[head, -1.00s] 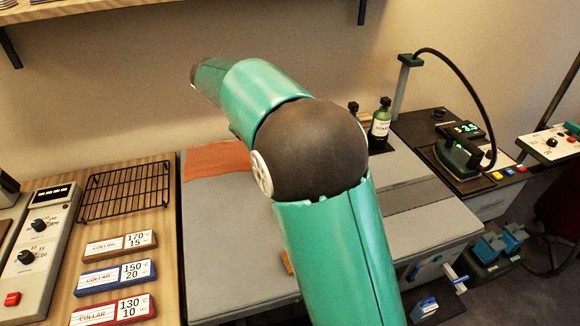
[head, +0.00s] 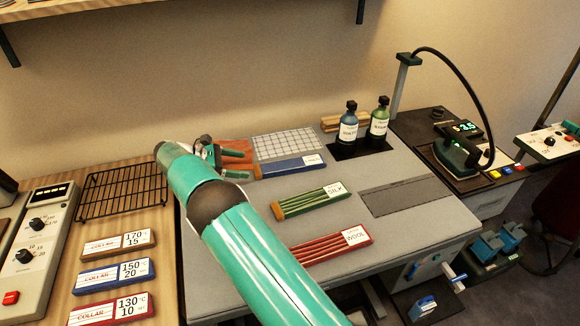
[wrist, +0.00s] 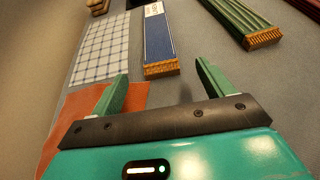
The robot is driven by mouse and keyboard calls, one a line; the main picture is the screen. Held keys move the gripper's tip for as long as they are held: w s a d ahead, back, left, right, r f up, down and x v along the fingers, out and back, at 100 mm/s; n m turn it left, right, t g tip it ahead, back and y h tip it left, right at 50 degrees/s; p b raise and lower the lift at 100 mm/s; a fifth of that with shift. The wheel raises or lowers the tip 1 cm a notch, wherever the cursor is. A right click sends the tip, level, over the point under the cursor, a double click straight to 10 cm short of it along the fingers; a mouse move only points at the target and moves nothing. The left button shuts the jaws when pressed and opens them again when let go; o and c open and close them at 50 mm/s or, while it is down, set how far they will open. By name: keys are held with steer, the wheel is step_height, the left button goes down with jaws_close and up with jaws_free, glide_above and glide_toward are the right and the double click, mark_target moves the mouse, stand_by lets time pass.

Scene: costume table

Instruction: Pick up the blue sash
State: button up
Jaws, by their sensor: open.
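The blue sash (head: 292,165) is a flat folded strip with a white tag, lying at the back of the grey table. It also shows in the wrist view (wrist: 158,42), where its near end has a tan edge. My gripper (head: 238,162) is at the left end of the sash. In the wrist view my gripper (wrist: 160,82) is open, with one green finger on each side of the sash's line. The sash end lies just beyond the fingertips, and nothing is between the fingers.
A green sash (head: 312,200) and a red sash (head: 330,245) lie nearer on the table. A checked cloth (head: 288,143) lies behind the blue sash, and an orange cloth (wrist: 120,97) lies beside my gripper. Two bottles (head: 348,122) (head: 379,120) stand at the back right.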

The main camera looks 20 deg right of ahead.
mark_target(271, 167)
steer(key=x, duration=0.5)
steer(key=shift+d, duration=0.2)
steer(key=x, duration=0.5)
steer(key=shift+w, duration=0.1)
steer(key=shift+r, duration=0.1)
steer(key=c, duration=1.1)
